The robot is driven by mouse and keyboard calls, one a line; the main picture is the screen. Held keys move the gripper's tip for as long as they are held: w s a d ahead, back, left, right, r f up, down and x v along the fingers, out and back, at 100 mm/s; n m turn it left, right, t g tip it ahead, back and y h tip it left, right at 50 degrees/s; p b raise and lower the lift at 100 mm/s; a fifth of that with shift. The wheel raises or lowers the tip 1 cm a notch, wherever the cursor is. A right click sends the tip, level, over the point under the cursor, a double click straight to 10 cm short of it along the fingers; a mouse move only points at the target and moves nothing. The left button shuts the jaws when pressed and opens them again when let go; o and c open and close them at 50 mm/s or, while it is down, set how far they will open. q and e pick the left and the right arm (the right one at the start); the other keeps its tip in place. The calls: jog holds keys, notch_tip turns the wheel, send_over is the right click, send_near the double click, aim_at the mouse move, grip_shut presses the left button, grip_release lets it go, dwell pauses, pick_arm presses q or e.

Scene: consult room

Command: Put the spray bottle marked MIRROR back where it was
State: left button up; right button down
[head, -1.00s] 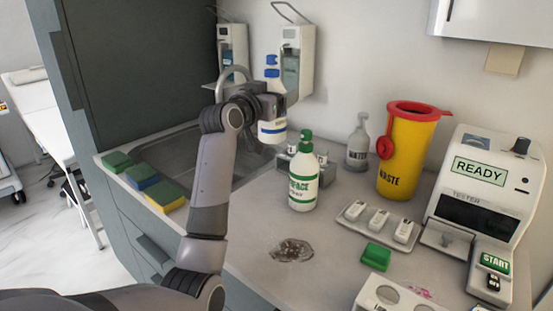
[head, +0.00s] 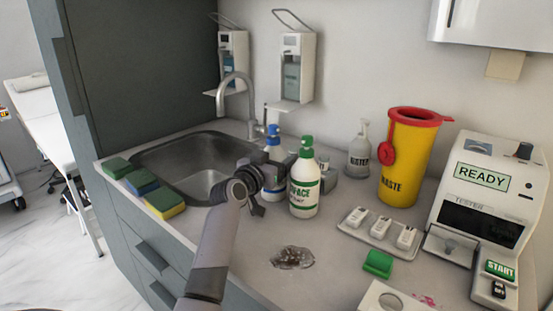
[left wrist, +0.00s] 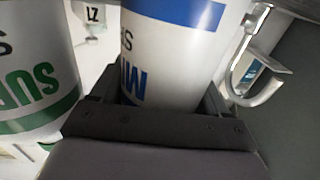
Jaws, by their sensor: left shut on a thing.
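The spray bottle marked MIRROR (head: 272,184) has a white body and a blue head. My left gripper (head: 270,168) is shut around its body. The bottle stands upright and low at the counter, left of the green-topped SURFACE bottle (head: 304,190). I cannot tell whether its base touches the counter. In the left wrist view the held bottle (left wrist: 165,50) fills the middle, with blue letters "MI" partly hidden by the gripper (left wrist: 160,110). The SURFACE bottle (left wrist: 32,75) shows close beside it there. My right gripper is not in view.
The sink (head: 160,170) lies to the left, with several sponges (head: 163,201) along its front edge. A water bottle (head: 359,152), yellow waste bin (head: 405,160) and tester (head: 480,205) stand right.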

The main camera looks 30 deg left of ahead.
pick_arm(q)
jog(key=shift+r, duration=0.25)
jog(key=shift+s+f+b, duration=0.1)
jog(key=shift+f+b, duration=0.3)
jog(key=shift+f, duration=0.35)
jog(key=o, duration=1.4)
jog(key=shift+d+f, duration=0.15)
jog(key=shift+f, duration=0.1)
jog(key=shift+c, duration=0.2)
jog(key=shift+r, duration=0.3)
jog(key=shift+r+p, duration=0.5)
jog(key=shift+p, duration=0.15)
jog(key=s+b, duration=0.1)
jog(key=s, duration=1)
jog(key=shift+s+d, duration=0.3)
jog(key=shift+s, duration=0.1)
